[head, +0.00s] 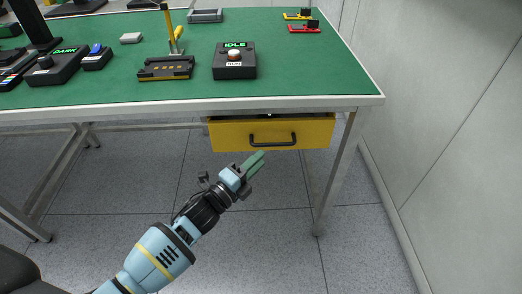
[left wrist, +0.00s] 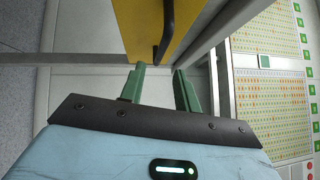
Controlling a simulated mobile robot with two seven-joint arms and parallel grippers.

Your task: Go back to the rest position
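My left gripper (head: 256,163) is in front of and just below the yellow drawer (head: 230,137) under the table. In the left wrist view its two green fingers (left wrist: 160,78) stand apart with nothing between them. The drawer's black handle (head: 273,143) is above the fingertips in the head view, and I see no contact. The drawer (left wrist: 138,25) and its handle (left wrist: 166,28) also show beyond the fingertips in the left wrist view. My right gripper is in neither view.
The green-topped table (head: 310,75) carries a black box marked IDLE (head: 235,66), a dark tray-like fixture (head: 165,68) and several devices at the left. A table leg (head: 340,165) stands right of the drawer. A pale wall (head: 440,120) borders the right side. The floor (head: 270,235) is clear.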

